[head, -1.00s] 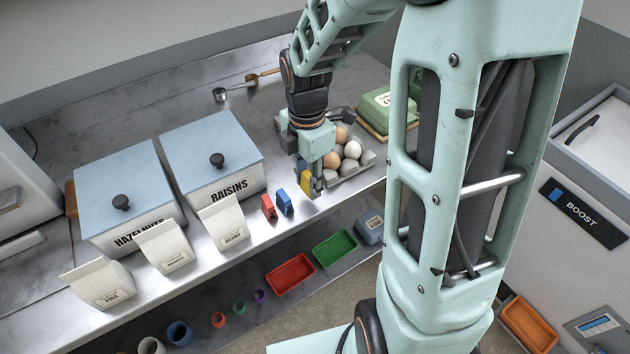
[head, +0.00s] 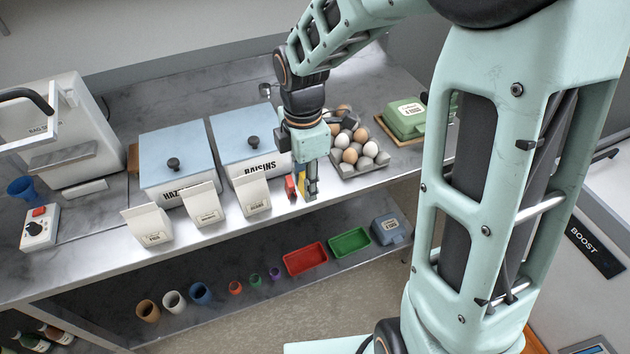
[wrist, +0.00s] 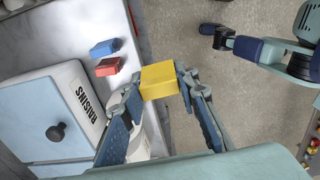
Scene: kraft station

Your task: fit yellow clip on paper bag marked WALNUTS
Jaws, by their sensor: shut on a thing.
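My gripper (head: 309,187) is shut on the yellow clip (wrist: 158,80). Three white paper bags stand upright in a row along the counter's front edge, left of my gripper: a left one (head: 147,226), a middle one (head: 201,204) and a right one (head: 254,195). Their labels are too small to read, so I cannot tell which is marked WALNUTS. A white shape, perhaps a bag, is partly hidden behind a finger in the wrist view.
A red clip (wrist: 108,67) and a blue clip (wrist: 104,48) lie on the counter near my gripper. Bins marked HAZELNUTS (head: 175,160) and RAISINS (head: 252,143) stand behind the bags. An egg carton (head: 345,169) is to the right. Trays and cups fill the lower shelf.

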